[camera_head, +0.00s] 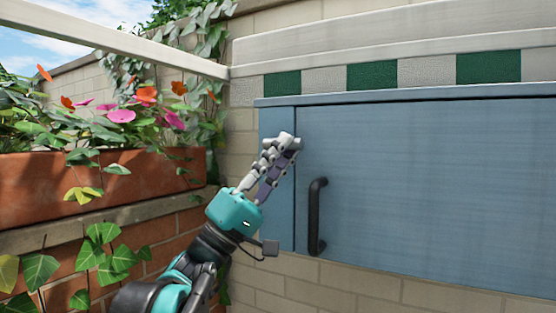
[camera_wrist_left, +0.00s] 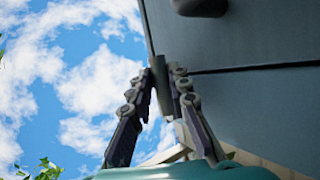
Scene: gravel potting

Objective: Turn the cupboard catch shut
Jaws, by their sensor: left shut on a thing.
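The blue cupboard door (camera_head: 420,190) is flush in its blue frame (camera_head: 276,220), with a narrow seam along its left edge. My left gripper (camera_head: 288,142) is at the frame near that seam, above the door handle. In the left wrist view my left gripper (camera_wrist_left: 162,82) has its fingers closed on both sides of a thin dark piece, the catch (camera_wrist_left: 160,85). The fingers hide the catch in the head view, and its turn angle cannot be told. My right gripper is in neither view.
A black bar handle (camera_head: 315,215) stands out from the door just below and right of the gripper. A terracotta planter (camera_head: 100,195) with flowers is at the left, on a brick ledge. A pale beam (camera_head: 120,40) crosses the upper left.

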